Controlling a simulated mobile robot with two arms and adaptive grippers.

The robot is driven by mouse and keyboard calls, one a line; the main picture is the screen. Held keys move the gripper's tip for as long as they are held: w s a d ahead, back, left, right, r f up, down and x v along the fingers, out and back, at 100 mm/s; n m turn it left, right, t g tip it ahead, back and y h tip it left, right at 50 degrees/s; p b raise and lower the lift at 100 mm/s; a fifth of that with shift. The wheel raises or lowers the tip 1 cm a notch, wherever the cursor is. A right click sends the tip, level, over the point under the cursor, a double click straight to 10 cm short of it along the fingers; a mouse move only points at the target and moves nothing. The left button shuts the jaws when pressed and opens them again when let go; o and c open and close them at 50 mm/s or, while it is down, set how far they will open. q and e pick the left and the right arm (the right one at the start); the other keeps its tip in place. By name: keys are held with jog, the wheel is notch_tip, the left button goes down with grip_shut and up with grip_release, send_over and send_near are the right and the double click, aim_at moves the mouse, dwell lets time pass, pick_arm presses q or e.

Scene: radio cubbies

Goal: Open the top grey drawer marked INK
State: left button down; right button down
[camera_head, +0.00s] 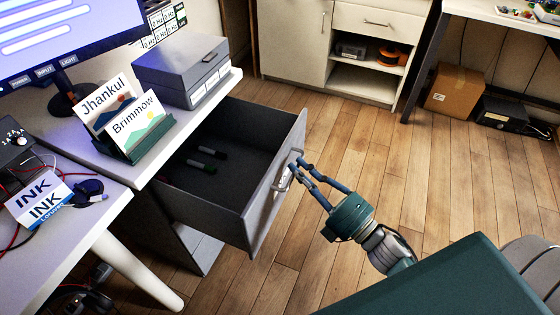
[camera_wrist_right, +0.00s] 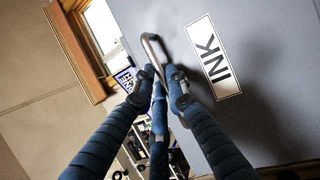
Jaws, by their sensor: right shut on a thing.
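The top grey drawer (camera_head: 203,208) under the desk stands pulled well out in the head view. Its inside shows, with two dark green-tipped items (camera_head: 206,158) on its floor. My right gripper (camera_head: 297,167) is at the drawer's front and shut on the metal bar handle (camera_head: 283,184). The right wrist view shows the drawer front with a white INK label (camera_wrist_right: 214,58). There the bent handle (camera_wrist_right: 149,46) runs between the blue fingers of my right gripper (camera_wrist_right: 158,88). My left gripper is not in view.
A grey box (camera_head: 180,65) and a card holder (camera_head: 140,148) stand on the desk above the drawer. An INK card (camera_head: 40,200) lies on the left desk. The wooden floor (camera_head: 350,130) is clear around the drawer. A white cabinet (camera_head: 295,45) stands behind.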

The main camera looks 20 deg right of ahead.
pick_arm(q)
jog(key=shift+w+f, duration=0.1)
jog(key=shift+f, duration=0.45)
pick_arm(e)
jog(key=shift+s+d, duration=0.85)
jog(key=shift+s, duration=0.05)
jog(key=c, duration=1.7)
grip_release()
jog(key=v, duration=1.2)
